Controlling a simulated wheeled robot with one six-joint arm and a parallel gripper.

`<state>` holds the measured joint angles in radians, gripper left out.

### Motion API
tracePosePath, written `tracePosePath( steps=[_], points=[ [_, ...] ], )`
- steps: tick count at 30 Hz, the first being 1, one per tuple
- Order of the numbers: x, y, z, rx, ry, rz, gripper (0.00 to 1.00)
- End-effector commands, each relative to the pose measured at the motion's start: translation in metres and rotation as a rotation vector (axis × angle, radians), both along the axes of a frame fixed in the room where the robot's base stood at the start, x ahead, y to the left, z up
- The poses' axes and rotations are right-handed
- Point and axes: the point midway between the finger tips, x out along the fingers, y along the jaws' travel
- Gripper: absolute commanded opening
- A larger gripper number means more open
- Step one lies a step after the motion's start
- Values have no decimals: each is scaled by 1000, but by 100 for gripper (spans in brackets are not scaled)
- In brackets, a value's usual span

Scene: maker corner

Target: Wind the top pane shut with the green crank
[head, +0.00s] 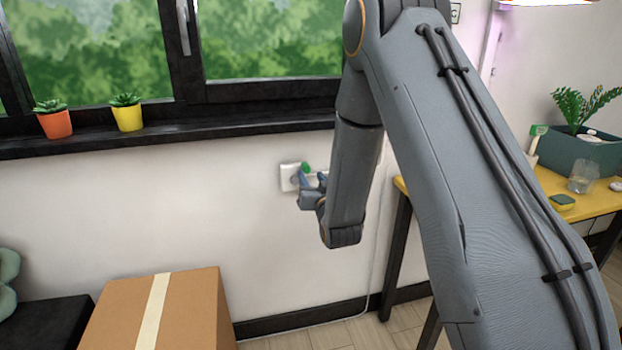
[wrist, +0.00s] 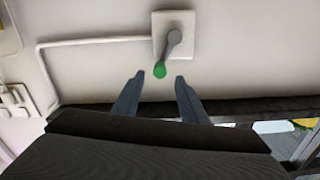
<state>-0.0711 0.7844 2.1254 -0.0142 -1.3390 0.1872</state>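The crank has a green knob (head: 306,167) and a white wall plate (head: 290,177), below the window sill. In the wrist view, its grey arm (wrist: 174,42) slants from the plate (wrist: 160,20) to the green knob (wrist: 160,71). My gripper (head: 313,181) is close to the crank in the head view. In the wrist view my gripper (wrist: 160,76) is open, with its two fingertips apart on either side of the knob's end. I cannot tell whether they touch it. The window (head: 270,40) shows only its lower part; the top pane is out of view.
A black sill (head: 200,132) holds an orange pot (head: 55,124) and a yellow pot (head: 128,118). A cardboard box (head: 190,310) stands below left. A yellow table (head: 560,185) with a planter (head: 580,152) is at right. White conduit (wrist: 90,42) runs from the plate.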

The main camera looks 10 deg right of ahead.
Motion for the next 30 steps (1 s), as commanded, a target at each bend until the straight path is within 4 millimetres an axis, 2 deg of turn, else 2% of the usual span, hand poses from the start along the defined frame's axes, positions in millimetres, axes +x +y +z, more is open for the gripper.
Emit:
tracePosePath(
  steps=[12,24,30],
  points=[
    [2,0,8,0,3,0,39],
    [1,0,1,-1,0,0,39],
    [15,1,0,-1,-2,0,39]
  ],
)
